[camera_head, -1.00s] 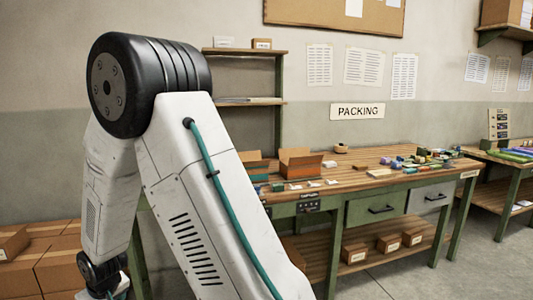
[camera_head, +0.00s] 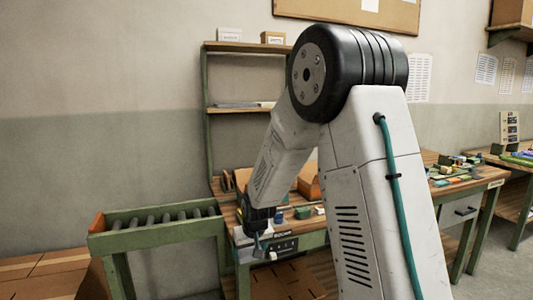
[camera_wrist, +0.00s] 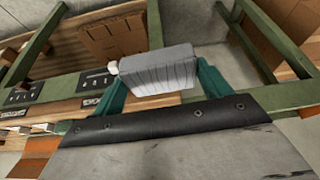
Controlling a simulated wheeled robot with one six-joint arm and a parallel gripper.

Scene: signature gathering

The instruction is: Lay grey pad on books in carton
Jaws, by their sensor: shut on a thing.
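In the wrist view, my gripper (camera_wrist: 157,74) is shut on the grey pad (camera_wrist: 153,66), a ribbed light-grey block held between the two teal fingers. In the head view, my gripper (camera_head: 260,246) hangs pointing down near the bench's front edge, left of the cartons; the pad is too small there to make out clearly. An open brown carton (camera_head: 309,187) stands on the bench, partly hidden behind my arm. Another carton (camera_head: 241,178) stands further left, partly behind my forearm. I cannot see books inside either one.
A green roller conveyor (camera_head: 150,222) stands left of the wooden bench. Small coloured items (camera_head: 455,168) lie on the bench's right part. Brown boxes (camera_head: 45,270) are at the lower left. A shelf (camera_head: 235,108) rises behind the bench.

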